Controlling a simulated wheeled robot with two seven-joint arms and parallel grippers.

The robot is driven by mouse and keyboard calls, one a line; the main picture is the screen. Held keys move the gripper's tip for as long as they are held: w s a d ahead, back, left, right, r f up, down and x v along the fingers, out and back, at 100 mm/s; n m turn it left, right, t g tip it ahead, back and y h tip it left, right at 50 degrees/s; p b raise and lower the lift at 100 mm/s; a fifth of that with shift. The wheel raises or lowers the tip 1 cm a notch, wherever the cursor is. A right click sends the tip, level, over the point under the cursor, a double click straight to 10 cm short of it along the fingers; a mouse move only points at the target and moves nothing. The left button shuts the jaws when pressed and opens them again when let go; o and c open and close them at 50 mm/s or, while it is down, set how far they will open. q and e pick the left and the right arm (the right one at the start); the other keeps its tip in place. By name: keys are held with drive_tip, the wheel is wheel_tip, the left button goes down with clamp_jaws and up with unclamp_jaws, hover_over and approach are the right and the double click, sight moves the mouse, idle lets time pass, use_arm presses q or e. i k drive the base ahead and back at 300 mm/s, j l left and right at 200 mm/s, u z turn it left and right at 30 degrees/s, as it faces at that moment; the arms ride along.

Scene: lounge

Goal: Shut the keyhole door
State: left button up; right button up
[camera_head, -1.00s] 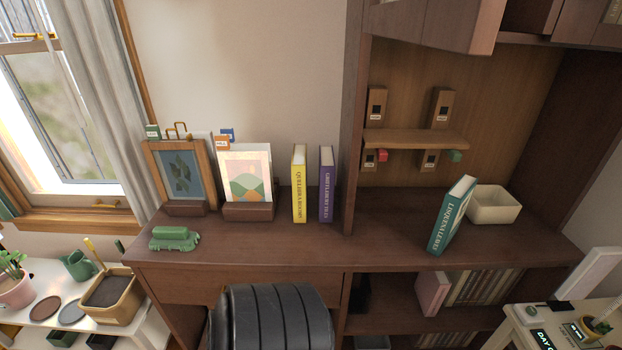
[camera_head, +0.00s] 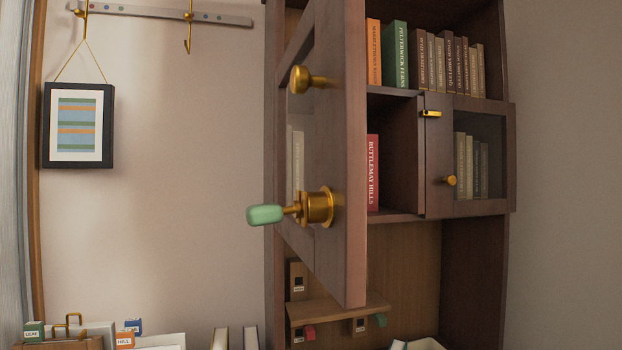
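The keyhole door (camera_head: 341,150) is a dark wood cabinet door standing wide open, swung out toward me in the middle of the head view. It carries a brass knob (camera_head: 308,79) near its top and a brass lock (camera_head: 319,207) lower down. A key with a green handle (camera_head: 265,215) sticks out of the lock. The cabinet opening behind the door is partly hidden by it. Neither of my grippers is in view.
A second door (camera_head: 438,155) with a brass latch and knob is at the right of the cabinet. Books (camera_head: 395,55) stand on the upper shelf, and a red book (camera_head: 373,172) stands below. A small peg shelf (camera_head: 340,307) is underneath. A framed picture (camera_head: 77,126) hangs at left.

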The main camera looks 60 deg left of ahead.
sight(336, 29)
drive_tip(key=u, duration=1.85)
drive_tip(key=k, duration=0.2)
